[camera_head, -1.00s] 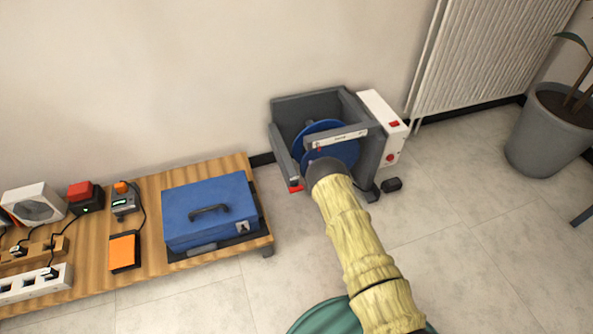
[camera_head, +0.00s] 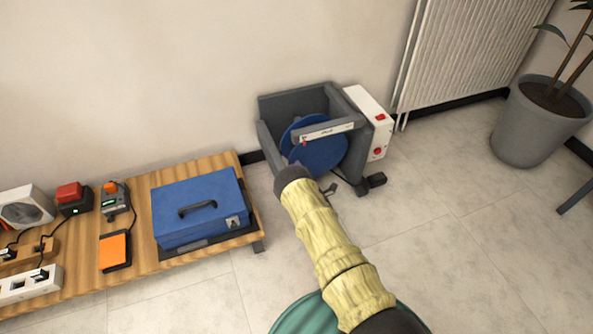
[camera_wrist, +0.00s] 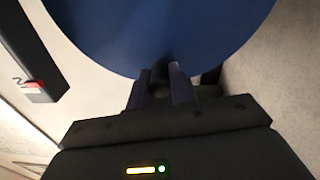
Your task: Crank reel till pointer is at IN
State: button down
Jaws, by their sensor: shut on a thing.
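The reel is a blue disc (camera_head: 322,157) in an open grey frame (camera_head: 295,102) on the floor against the wall. A white scale strip (camera_head: 330,131) lies across the frame's top bar. A small red pointer (camera_head: 304,141) shows near the strip's left end; I cannot read the lettering. My dark wrist sits at the reel's lower left in the head view and hides the fingers there. In the wrist view my gripper (camera_wrist: 161,80) is shut on the dark crank handle (camera_wrist: 160,73) near the rim of the blue disc (camera_wrist: 160,30).
A white box (camera_head: 370,110) with red buttons adjoins the frame's right side. A low wooden bench (camera_head: 140,262) at left holds a blue case (camera_head: 190,215) and several devices. A radiator (camera_head: 465,50) and potted plant (camera_head: 535,130) are at right. The floor in front is clear.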

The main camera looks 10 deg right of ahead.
jog(key=shift+d, duration=0.15)
jog(key=c, duration=1.3)
grip_release()
jog(key=shift+f, duration=0.15)
jog(key=shift+c, duration=0.2)
jog(key=shift+o, duration=0.4)
jog(key=p+v, duration=0.8)
jog(key=v, duration=0.9)
jog(key=shift+s, duration=0.2)
